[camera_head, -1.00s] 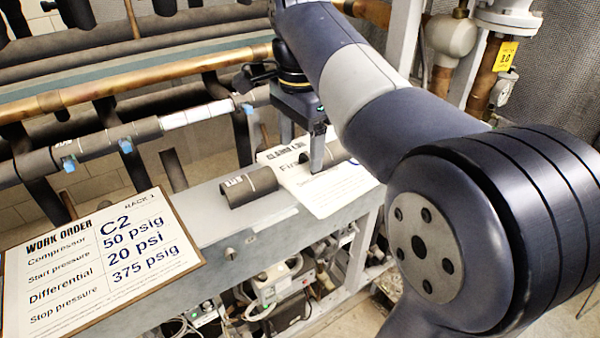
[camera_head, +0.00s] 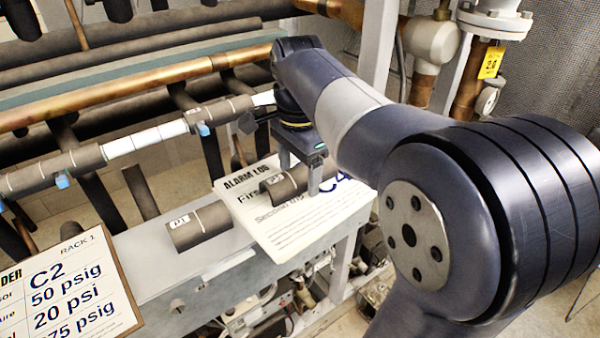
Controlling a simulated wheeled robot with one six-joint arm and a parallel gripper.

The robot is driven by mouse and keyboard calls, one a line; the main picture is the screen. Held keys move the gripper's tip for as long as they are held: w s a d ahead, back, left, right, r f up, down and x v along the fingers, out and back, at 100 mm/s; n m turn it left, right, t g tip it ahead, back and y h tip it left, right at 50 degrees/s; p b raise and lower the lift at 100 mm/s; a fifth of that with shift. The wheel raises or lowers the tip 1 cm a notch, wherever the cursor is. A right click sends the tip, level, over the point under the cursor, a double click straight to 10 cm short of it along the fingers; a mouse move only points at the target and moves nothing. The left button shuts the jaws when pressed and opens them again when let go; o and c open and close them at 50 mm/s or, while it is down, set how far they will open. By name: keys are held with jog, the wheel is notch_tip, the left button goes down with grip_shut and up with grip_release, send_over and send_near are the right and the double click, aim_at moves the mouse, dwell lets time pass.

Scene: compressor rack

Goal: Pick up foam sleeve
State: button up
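One dark foam sleeve (camera_head: 283,186), a short half-round piece with a pale label, is at the alarm log sheet on the grey ledge. My gripper (camera_head: 300,178) is right over it, pointing down, with its two fingers apart. The near finger covers part of this sleeve, and the far finger's tip is hidden. I cannot tell whether the fingers touch it. A second dark foam sleeve (camera_head: 200,229), labelled D1, lies on the ledge to the left, apart from my gripper.
The alarm log sheet (camera_head: 262,222) lies on the grey ledge (camera_head: 150,265). A work order board (camera_head: 105,305) is at the lower left. Copper pipe (camera_head: 140,88) and a sleeved line with blue clamps (camera_head: 85,160) run behind the ledge. A yellow-tagged valve pipe stands upper right.

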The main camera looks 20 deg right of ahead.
jog(key=c, duration=1)
jog(key=shift+o, duration=0.2)
jog(key=shift+r, duration=0.1)
